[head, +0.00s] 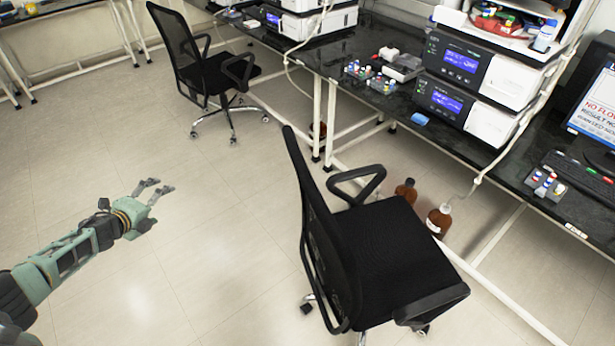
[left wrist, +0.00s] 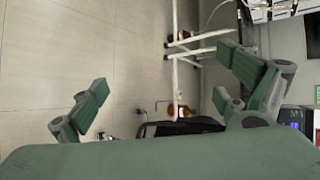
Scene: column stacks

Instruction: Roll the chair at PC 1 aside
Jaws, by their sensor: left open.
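A black office chair (head: 385,250) with a mesh back, armrests and wheels stands at the right of the head view, in front of the bench with the monitor (head: 596,110). I cannot read a PC number on that monitor. My left gripper (head: 158,190) is open and empty over bare floor, left of this chair and clearly apart from it. In the left wrist view the open fingers of my left gripper (left wrist: 160,100) frame the floor, with part of a black chair (left wrist: 180,128) behind them. My right gripper is not in view.
A second black chair (head: 212,72) stands farther back at the upper left. A black-topped bench (head: 400,103) with white legs carries instruments and small vials. Brown bottles (head: 438,220) stand on the floor under it. The tiled floor (head: 210,240) between my left arm and the nearer chair is clear.

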